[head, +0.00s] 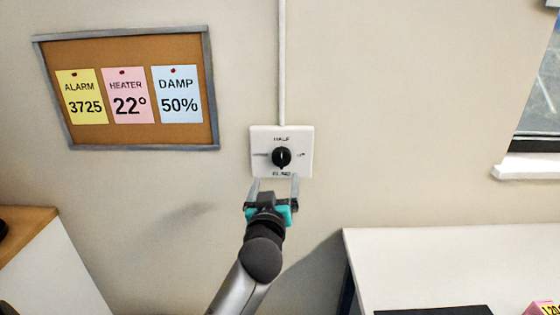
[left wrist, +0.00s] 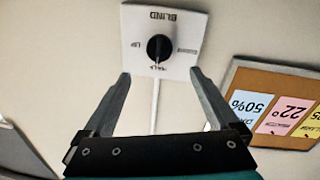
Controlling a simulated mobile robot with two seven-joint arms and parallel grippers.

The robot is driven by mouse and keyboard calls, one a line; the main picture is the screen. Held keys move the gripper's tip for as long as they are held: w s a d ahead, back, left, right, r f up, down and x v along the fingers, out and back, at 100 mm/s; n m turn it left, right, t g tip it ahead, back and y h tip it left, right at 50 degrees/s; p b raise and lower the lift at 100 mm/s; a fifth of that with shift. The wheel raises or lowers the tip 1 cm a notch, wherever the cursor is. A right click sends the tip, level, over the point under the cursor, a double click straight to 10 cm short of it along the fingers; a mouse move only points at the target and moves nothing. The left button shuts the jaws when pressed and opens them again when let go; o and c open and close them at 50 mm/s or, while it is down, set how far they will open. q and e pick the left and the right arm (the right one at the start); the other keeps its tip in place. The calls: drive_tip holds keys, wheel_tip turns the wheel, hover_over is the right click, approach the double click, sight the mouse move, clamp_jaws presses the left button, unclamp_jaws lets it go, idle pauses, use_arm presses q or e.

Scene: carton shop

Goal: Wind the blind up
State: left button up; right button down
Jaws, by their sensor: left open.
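The blind switch is a white wall plate (head: 259,135) with a round black knob (head: 282,157). It reads HALF above and BLIND below the knob, with UP at the right. The knob's pointer appears to stand toward HALF. The plate also shows upside down in the left wrist view (left wrist: 183,25), with the knob (left wrist: 159,48) in its middle. My left gripper (head: 275,181) is open and empty just below the knob, its fingers pointing at the plate. In the left wrist view the knob lies ahead, between and beyond the fingertips (left wrist: 159,73). My right gripper is not in view.
A cork board (head: 140,140) with three notes hangs left of the switch. A white conduit (head: 282,60) runs up from the plate. A window (head: 540,110) with a white sill (head: 528,167) is at the right. A white table (head: 450,260) stands lower right, a cabinet (head: 50,270) lower left.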

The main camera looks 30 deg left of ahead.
sight(280, 160)
use_arm(q)
drive_tip(key=x, duration=1.1)
drive_tip(key=shift+d, duration=0.1)
drive_tip(key=shift+s, duration=0.1)
drive_tip(key=c, duration=1.4)
drive_tip(key=shift+o, duration=0.2)
